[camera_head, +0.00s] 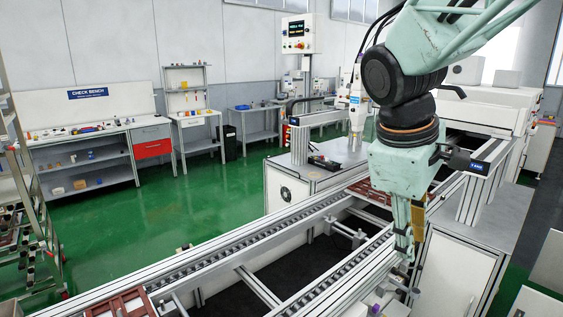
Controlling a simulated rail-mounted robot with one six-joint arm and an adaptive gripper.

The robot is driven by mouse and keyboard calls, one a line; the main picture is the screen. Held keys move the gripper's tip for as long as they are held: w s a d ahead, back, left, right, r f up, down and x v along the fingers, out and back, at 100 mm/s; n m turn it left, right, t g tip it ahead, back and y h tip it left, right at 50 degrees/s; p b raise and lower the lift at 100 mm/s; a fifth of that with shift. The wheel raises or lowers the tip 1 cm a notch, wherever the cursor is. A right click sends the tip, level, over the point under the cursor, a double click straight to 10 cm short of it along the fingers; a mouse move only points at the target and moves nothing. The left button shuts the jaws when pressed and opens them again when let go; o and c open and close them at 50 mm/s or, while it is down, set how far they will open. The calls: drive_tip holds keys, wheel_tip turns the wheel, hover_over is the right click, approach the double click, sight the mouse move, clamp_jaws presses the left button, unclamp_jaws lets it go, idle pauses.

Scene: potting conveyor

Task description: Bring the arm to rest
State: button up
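My arm reaches in from the upper right, with its wrist bent so that the pale green tool end points down. My gripper (405,250) hangs at the end, over or just in front of the right rail of the conveyor (240,238). The fingers look narrow and close together, but they are too small to tell whether they are open or shut. I see no clear object between them. A yellowish part shows beside the fingers; I cannot tell whether it belongs to the gripper.
A brown tray (122,304) sits on the conveyor at the lower left. Another brown tray (371,193) lies farther up, partly behind my arm. A white machine cabinet (462,272) stands right of the gripper. The green floor (130,228) at left is open, before the check bench (85,133).

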drive_tip(key=s+a+f+m+y+b, duration=0.1)
drive_tip(key=s+m+b, duration=0.1)
drive_tip(key=s, duration=0.5)
drive_tip(key=s+a+f+m+t+y+b, duration=0.1)
drive_tip(key=s+m, duration=0.3)
drive_tip(key=s, duration=0.4)
drive_tip(key=s+a+f+m+t+y+b, duration=0.1)
drive_tip(key=s+a+f+m+b, duration=0.1)
drive_tip(key=s, duration=0.5)
drive_tip(key=shift+s+a+f+m+b, duration=0.2)
drive_tip(key=shift+a+f+m+b, duration=0.25)
drive_tip(key=shift+f+b, duration=0.4)
drive_tip(key=shift+d+r, duration=0.1)
drive_tip(key=shift+r, duration=0.05)
drive_tip(key=shift+c, duration=0.7)
